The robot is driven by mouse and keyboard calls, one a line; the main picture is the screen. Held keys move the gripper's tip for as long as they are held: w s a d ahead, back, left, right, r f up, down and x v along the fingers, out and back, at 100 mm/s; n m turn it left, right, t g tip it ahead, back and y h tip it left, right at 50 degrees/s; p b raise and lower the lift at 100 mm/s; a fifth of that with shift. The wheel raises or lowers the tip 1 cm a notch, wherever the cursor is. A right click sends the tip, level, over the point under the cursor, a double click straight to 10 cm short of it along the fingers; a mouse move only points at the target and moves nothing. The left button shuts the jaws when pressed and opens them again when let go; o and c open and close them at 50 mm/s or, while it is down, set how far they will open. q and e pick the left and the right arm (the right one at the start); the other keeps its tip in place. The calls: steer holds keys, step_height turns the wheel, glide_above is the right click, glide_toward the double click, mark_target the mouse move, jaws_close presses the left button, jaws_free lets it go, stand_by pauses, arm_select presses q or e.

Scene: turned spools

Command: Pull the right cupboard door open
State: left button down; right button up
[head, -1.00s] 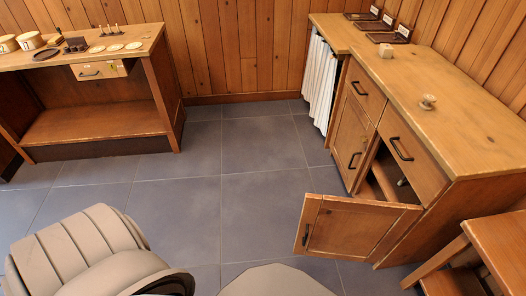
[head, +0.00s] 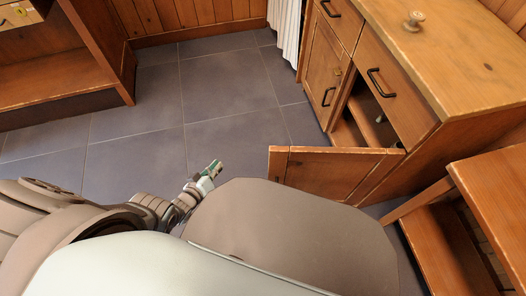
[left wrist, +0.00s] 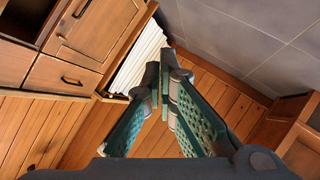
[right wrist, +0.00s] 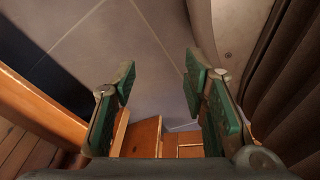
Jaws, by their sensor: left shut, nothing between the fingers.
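The right cupboard door (head: 328,170) stands swung out from the cupboard in the head view, with its lower part hidden behind my body. A dark gap shows behind it, with a shelf (head: 347,132) inside. My left gripper (head: 214,168) is shut and empty, to the left of the door's free edge and apart from it. In the left wrist view its fingers (left wrist: 164,78) are together. My right gripper (right wrist: 158,82) is open and empty in the right wrist view; it is not seen in the head view.
The closed left cupboard door (head: 326,82) and a drawer (head: 395,85) are beside the opening. A spool-shaped knob (head: 414,21) stands on the counter. A wooden stool or bench (head: 490,190) is at the right. Grey floor (head: 140,130) is clear at the left.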

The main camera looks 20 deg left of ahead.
arm_select(q)
steer(key=w+d+r+n+h+b, duration=0.2)
steer(key=w+d+r+h+b, duration=0.2)
steer(key=d+h, duration=0.1)
steer(key=w+d+r+n+t+h+b, duration=0.1)
steer(key=w+d+r+h+b, duration=0.3)
steer(key=d, duration=0.4)
steer(key=shift+w+d+n+h+b, duration=0.3)
steer(key=shift+w+n+h+b, duration=0.05)
steer(key=shift+w+n+h, duration=0.1)
arm_select(e)
steer(key=w+a+f+t, duration=0.1)
steer(key=w+f, duration=0.5)
steer(key=w, duration=0.3)
steer(key=shift+a+f+t, duration=0.15)
steer(key=shift+a+t, duration=0.15)
steer(key=shift+a, duration=0.05)
arm_select(q)
steer(key=shift+s, duration=0.1)
arm_select(e)
steer(key=shift+s, duration=0.1)
